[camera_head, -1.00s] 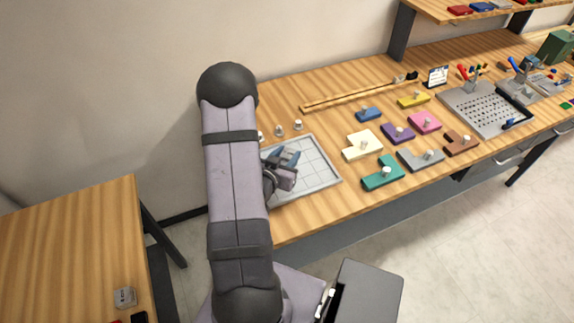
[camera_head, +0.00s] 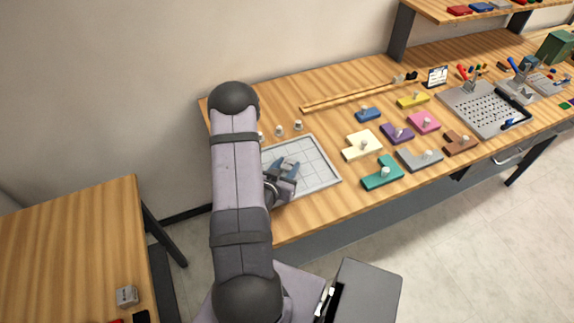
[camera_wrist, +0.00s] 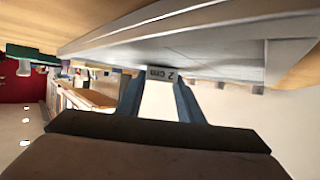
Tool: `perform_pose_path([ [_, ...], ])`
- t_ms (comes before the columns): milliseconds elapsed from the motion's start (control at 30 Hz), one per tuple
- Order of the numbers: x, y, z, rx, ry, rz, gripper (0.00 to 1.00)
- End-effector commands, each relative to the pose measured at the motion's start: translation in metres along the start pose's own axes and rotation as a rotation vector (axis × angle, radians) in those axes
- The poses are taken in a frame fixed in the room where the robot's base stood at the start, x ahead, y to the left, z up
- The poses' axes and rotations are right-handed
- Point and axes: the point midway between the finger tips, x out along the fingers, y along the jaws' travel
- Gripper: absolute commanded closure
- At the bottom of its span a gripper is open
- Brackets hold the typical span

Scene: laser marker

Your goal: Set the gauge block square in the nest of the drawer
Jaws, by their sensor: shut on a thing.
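My gripper (camera_head: 284,172) is over the grey grid-lined tray (camera_head: 318,162) on the bench. The block sits between the fingertips, close to the tray edge in that view. In the head view the held block is not clear behind the fingers. Another small grey lettered block (camera_head: 127,296) lies on the left table. I cannot make out an open drawer or its nest.
Several coloured knobbed blocks stand right of the tray, the nearest cream (camera_head: 362,145) and teal (camera_head: 382,173). Small pegs (camera_head: 298,125) stand behind the tray. A perforated plate (camera_head: 485,108) lies further right. A drawer handle (camera_head: 510,158) shows under the bench. The left table (camera_head: 65,240) is mostly clear.

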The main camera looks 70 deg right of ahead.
Motion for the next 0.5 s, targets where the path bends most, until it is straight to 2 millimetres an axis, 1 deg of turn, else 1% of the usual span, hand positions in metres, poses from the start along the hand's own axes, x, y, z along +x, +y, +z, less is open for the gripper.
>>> perform_pose_path([
  [233,0.0003,-0.0001,-0.0001,0.000,0.002,0.000,0.90],
  [367,0.0018,-0.0001,0.0037,0.000,0.001,0.000,0.90],
  [400,0.0015,0.0000,0.0033,0.000,0.001,0.000,0.61],
  [467,0.0012,0.0000,0.0028,0.000,0.000,0.000,0.47],
  [500,0.0012,0.0000,0.0028,0.000,0.000,0.000,0.47],
])
